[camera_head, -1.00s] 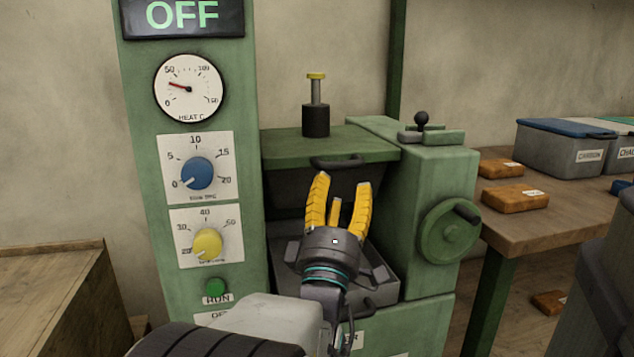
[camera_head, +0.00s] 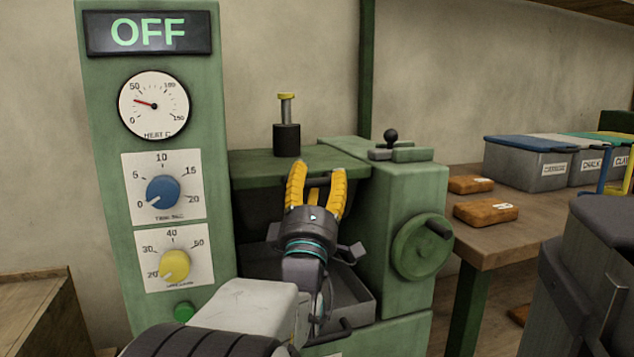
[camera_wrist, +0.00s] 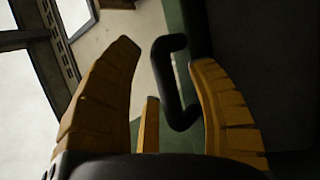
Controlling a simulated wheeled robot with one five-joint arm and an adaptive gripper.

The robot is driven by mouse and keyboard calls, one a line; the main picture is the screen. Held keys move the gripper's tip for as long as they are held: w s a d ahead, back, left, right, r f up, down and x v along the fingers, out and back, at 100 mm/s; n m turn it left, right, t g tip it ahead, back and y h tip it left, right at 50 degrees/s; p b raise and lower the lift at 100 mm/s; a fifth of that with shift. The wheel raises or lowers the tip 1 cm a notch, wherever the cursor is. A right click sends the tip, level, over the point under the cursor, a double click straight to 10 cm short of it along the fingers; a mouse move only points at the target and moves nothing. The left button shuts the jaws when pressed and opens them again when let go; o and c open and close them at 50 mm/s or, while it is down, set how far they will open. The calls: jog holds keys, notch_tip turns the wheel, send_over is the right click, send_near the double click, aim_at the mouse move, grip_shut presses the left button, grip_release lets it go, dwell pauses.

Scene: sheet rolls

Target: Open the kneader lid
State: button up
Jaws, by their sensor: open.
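The kneader lid (camera_head: 252,164) is a green slab lying flat and closed on top of the kneader, with a black weight and yellow-capped post (camera_head: 287,130) standing on it. A dark bar handle is at its front edge. My gripper (camera_head: 317,178) is at this front edge, its yellow fingers open and pointing up, partly covering the handle. In the wrist view the black handle (camera_wrist: 163,75) stands between the open fingers, nearer the right one. Whether a finger touches it I cannot tell.
A green control column (camera_head: 230,90) with an OFF display, gauge and knobs stands left. A handwheel (camera_head: 420,247) is on the right housing. A grey tray (camera_head: 347,298) sits below the lid. A wooden table (camera_head: 500,236) with orange blocks and bins stands right.

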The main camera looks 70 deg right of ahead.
dwell(0.3)
grip_shut()
dwell(0.4)
